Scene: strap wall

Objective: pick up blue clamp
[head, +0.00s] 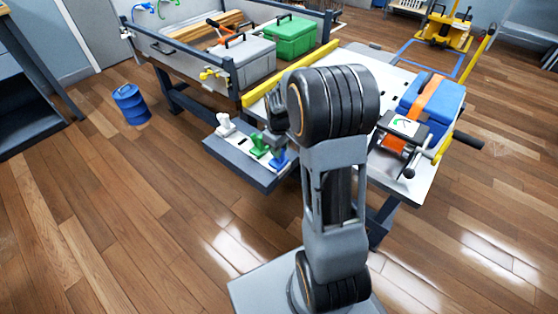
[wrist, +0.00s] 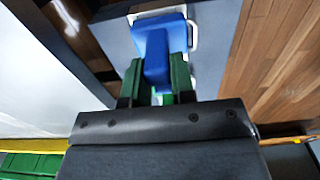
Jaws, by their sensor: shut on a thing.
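The blue clamp (head: 279,158) is at the right end of a low grey tray in the head view, just below my gripper (head: 274,138), which my arm partly hides. In the wrist view the blue clamp (wrist: 157,52) sits between the two dark green fingers of my gripper (wrist: 153,80), which are shut on it. Grey tray surface shows behind it, and I cannot tell whether the clamp still touches the tray.
A green clamp (head: 259,146) stands close to the left of the blue one, and a white clamp (head: 226,124) farther left on the grey tray (head: 232,160). A yellow rail (head: 290,74) edges the table behind. A blue barrel (head: 131,104) stands on open floor.

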